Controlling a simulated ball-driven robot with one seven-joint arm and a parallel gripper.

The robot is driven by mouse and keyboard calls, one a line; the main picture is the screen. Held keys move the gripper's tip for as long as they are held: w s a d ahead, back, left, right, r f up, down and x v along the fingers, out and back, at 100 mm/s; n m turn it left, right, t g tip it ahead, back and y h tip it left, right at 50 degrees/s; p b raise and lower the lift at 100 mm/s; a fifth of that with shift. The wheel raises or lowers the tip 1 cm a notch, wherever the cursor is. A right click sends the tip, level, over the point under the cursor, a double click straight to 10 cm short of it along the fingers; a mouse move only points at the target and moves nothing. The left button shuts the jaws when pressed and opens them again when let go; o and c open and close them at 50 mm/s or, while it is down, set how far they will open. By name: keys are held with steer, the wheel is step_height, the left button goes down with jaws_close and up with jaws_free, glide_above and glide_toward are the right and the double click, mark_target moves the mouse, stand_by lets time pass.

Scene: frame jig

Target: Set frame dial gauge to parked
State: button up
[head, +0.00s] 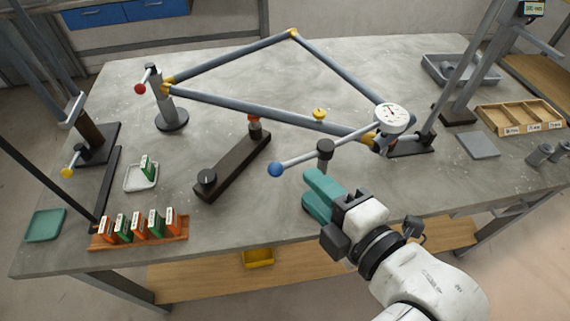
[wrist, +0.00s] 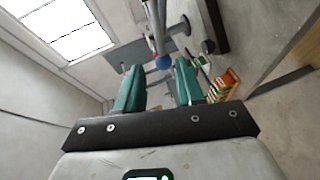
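The white round dial gauge (head: 390,118) sits at the right corner of the grey bicycle-like tube frame (head: 275,111). A grey lever ending in a blue ball knob (head: 276,169) runs from near the gauge toward the left, past a short dark post (head: 325,149). My gripper (head: 309,190) has teal fingers and is just right of and nearer than the blue knob. In the wrist view the fingers (wrist: 160,85) are apart, with the blue knob (wrist: 163,62) beyond and between their tips, seemingly untouched. The gauge reading is too small to tell.
A red-knobbed clamp post (head: 170,110) holds the frame's left corner. A dark bar (head: 232,165) lies beneath the frame. A rack of labelled blocks (head: 140,243), a white tray (head: 141,178) and a green tray (head: 44,225) are at left. A wooden divided box (head: 522,116) is at right.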

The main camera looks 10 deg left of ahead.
mark_target(289, 166)
steer(key=shift+b+x, duration=4.3)
steer(key=shift+x, duration=1)
steer(key=shift+f, duration=0.1)
steer(key=shift+c, duration=0.3)
steer(key=shift+s, duration=0.1)
jaws_close()
